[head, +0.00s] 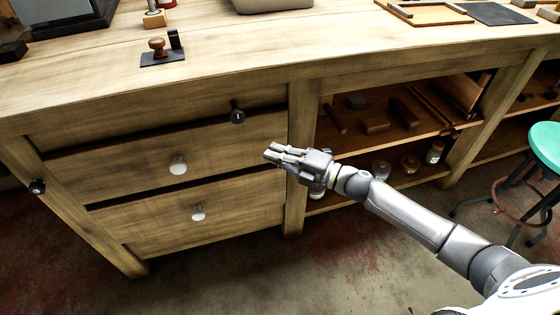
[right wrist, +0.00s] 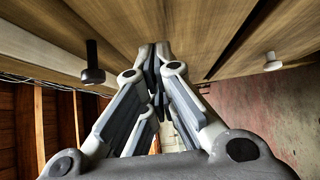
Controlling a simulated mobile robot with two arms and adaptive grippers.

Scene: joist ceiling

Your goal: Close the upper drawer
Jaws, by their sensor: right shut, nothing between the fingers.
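The upper drawer (head: 130,173) is a wooden front with a round white knob (head: 178,165) in the workbench's left part. A dark gap runs along its top edge; I cannot tell how far out it stands. The lower drawer (head: 150,232) has a similar white knob (head: 197,212). My right gripper (head: 270,152) is shut and empty, in front of the upper drawer's right end, right of its knob. In the right wrist view its fingers (right wrist: 160,55) meet close to the wood; contact cannot be told. My left gripper is not in view.
A black knob (head: 237,115) sticks out above the upper drawer, near my right gripper; another (head: 37,187) is on the bench's left leg. Open shelves (head: 400,165) with blocks and jars lie to the right. A green stool (head: 546,145) stands far right. Floor in front is clear.

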